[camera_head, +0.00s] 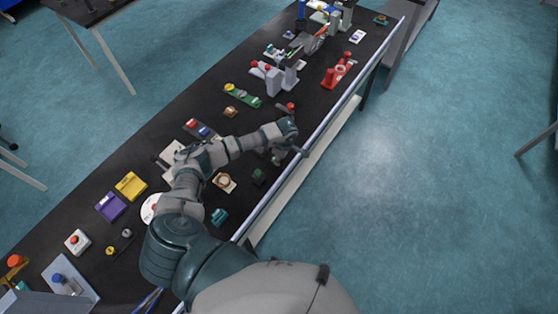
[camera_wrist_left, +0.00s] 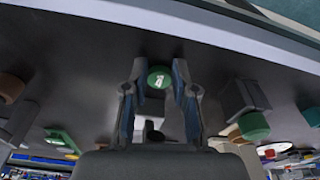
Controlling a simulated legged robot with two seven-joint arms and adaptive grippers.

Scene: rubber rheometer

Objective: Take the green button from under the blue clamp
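My left arm reaches over the black table in the head view, and its gripper (camera_head: 276,156) points down near the table's right edge. In the left wrist view the left gripper (camera_wrist_left: 159,72) is open, with its two fingers apart. A round green button (camera_wrist_left: 158,78) with a white mark shows between the fingertips. A gap shows on both sides of it. A grey-white part lies nearer the palm, partly hidden by the gripper. I cannot make out a blue clamp for certain in either view. My right gripper is not in view.
A dark block with a green top (camera_head: 258,176) and a beige piece with a ring (camera_head: 224,182) stand near the gripper. A red-topped part (camera_head: 286,107) stands beyond the wrist. A metal rail (camera_head: 320,131) runs along the table's right edge.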

